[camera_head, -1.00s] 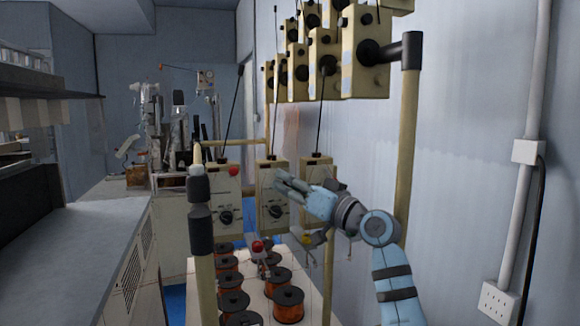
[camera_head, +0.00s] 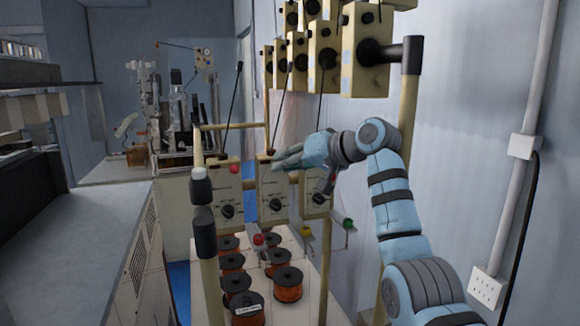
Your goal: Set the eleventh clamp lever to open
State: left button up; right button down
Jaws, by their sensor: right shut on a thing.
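My right gripper (camera_head: 287,161) reaches in from the right, its fingers pointing left at the upper front of the middle cream tension box (camera_head: 275,190). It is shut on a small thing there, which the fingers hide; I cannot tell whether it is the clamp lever. A left box (camera_head: 228,196) and a partly covered right box (camera_head: 317,204) stand beside it, each with a black dial. Small coloured knobs show: red (camera_head: 234,169), red (camera_head: 259,240), yellow (camera_head: 306,231) and green (camera_head: 347,223). I cannot tell which is the eleventh lever. My left gripper is not in view.
Several copper-wire spools (camera_head: 288,284) stand on the pale panel below. More cream boxes (camera_head: 366,50) hang above on the frame. A post (camera_head: 204,220) stands in front at left; the wall (camera_head: 455,150) is close at right. Thin black rods rise from the boxes.

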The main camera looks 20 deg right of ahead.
jog(key=shift+r, duration=0.1)
dwell(0.3)
jog(key=c, duration=1.7)
grip_release()
jog(key=shift+a, duration=0.1)
jog(key=shift+o, duration=0.9)
jog(key=shift+a, duration=0.1)
jog(key=shift+w+a, duration=0.1)
jog(key=shift+w, duration=0.05)
jog(key=v, duration=0.7)
jog(key=shift+s, duration=0.25)
jog(key=shift+w, duration=0.1)
